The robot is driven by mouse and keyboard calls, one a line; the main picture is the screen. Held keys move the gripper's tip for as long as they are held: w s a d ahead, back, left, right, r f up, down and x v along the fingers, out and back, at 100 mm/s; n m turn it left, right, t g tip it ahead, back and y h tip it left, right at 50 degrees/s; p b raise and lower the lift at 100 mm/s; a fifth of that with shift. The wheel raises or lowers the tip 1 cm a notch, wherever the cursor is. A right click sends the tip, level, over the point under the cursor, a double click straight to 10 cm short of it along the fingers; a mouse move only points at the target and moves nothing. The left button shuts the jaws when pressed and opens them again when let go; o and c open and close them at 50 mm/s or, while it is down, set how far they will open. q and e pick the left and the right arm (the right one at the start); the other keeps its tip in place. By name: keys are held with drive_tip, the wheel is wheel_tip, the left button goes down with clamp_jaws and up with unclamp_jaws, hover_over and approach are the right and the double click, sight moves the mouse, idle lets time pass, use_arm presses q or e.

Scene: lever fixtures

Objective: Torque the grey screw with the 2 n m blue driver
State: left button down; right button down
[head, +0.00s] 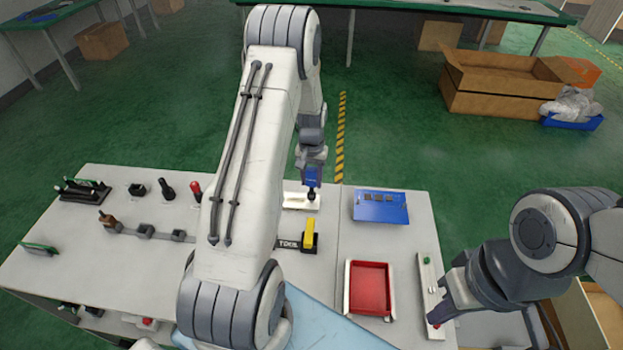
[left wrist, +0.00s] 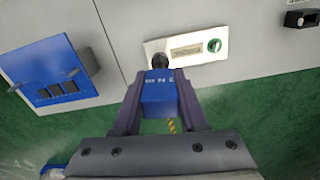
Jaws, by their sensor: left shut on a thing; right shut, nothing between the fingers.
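My left gripper (left wrist: 160,92) is shut on the blue driver (left wrist: 160,100), which has partly readable white lettering. In the head view the driver (head: 312,177) stands over a white plate (head: 292,203) on the table. In the left wrist view its black tip end meets the left part of the plate (left wrist: 190,43). Whether it touches a screw there is hidden by the driver. I cannot make out the grey screw for sure. My right gripper (head: 436,318) is shut and empty at the right edge.
A blue panel (head: 381,213) lies right of the plate. A red tray (head: 348,297) is nearer. A yellow tool (head: 309,237) stands at a black holder. A pale strip (head: 427,270) is beside my right gripper. Levers, one red-topped (head: 196,190), stand to the left.

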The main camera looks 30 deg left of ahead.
use_arm(q)
drive_tip(key=shift+f, duration=0.15)
drive_tip(key=shift+f+b, duration=0.6)
drive_tip(key=shift+f, duration=0.15)
drive_tip(key=m, duration=0.3)
drive_tip(key=shift+r+m, duration=0.1)
drive_tip(key=shift+m, duration=0.2)
drive_tip(key=m, duration=0.3)
drive_tip(key=shift+a+m, duration=0.1)
drive_tip(key=shift+m, duration=0.3)
drive_tip(key=m, duration=0.8)
drive_tip(key=shift+a, duration=0.1)
